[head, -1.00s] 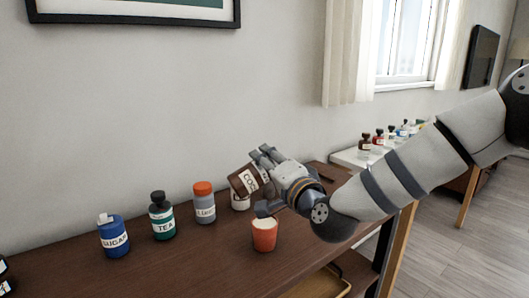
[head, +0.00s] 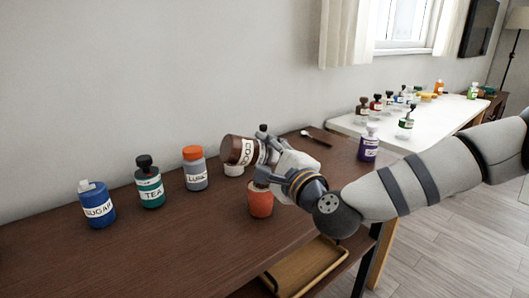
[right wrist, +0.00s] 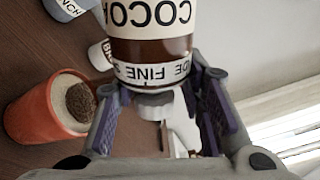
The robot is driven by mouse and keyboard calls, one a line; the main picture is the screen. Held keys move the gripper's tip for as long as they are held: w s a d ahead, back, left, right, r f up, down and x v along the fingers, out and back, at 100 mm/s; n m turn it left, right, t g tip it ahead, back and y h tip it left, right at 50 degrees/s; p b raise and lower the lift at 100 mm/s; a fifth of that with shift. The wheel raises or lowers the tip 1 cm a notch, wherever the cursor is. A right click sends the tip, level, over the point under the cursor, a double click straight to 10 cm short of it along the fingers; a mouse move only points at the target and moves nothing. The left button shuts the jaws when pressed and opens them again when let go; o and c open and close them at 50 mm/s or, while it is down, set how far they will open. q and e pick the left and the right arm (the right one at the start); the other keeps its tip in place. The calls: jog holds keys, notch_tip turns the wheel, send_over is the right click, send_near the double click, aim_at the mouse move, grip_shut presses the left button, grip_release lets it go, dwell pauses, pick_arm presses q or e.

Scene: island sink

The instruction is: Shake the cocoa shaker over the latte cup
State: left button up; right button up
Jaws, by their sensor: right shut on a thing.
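The cocoa shaker (head: 238,150) is a brown jar with a white COCOA label, lying roughly on its side in the air. My right gripper (head: 266,160) is shut on it; in the right wrist view the shaker (right wrist: 150,48) sits between the fingers (right wrist: 160,110). The latte cup (head: 261,203) is orange-red and stands upright on the brown table, below and close to the gripper. In the right wrist view the cup (right wrist: 22,118) holds a pale surface with a rounded brown patch on it. The left gripper is not in view.
A blue sugar jar (head: 97,205), green tea bottle (head: 149,184) and orange-capped grey bottle (head: 195,171) stand left of the cup. A white jar (head: 233,170) sits under the shaker. A spoon (head: 315,138) lies behind; a purple bottle (head: 369,145) stands right. The table front is clear.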

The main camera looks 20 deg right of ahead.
dwell(0.5)
jog(key=r+n+p, duration=0.1)
jog(key=r+n, duration=0.1)
jog(key=r+n+p, duration=0.2)
jog(key=r, duration=0.1)
jog(key=r+n+p, duration=0.2)
jog(key=r+n, duration=0.1)
jog(key=shift+s+a, duration=0.2)
jog(key=shift+s, duration=0.05)
jog(key=shift+f+n, duration=0.1)
jog(key=shift+n, duration=0.5)
jog(key=shift+w+f, duration=0.25)
jog(key=shift+f, duration=0.65)
jog(key=shift+r+n, duration=0.25)
jog(key=shift+n, duration=0.35)
notch_tip(320, 180, up, 4)
jog(key=n, duration=1)
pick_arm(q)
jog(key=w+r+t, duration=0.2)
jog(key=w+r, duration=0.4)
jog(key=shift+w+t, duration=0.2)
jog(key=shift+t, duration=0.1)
pick_arm(e)
jog(key=n, duration=0.2)
jog(key=shift+r+n, duration=0.35)
jog(key=shift+n, duration=0.05)
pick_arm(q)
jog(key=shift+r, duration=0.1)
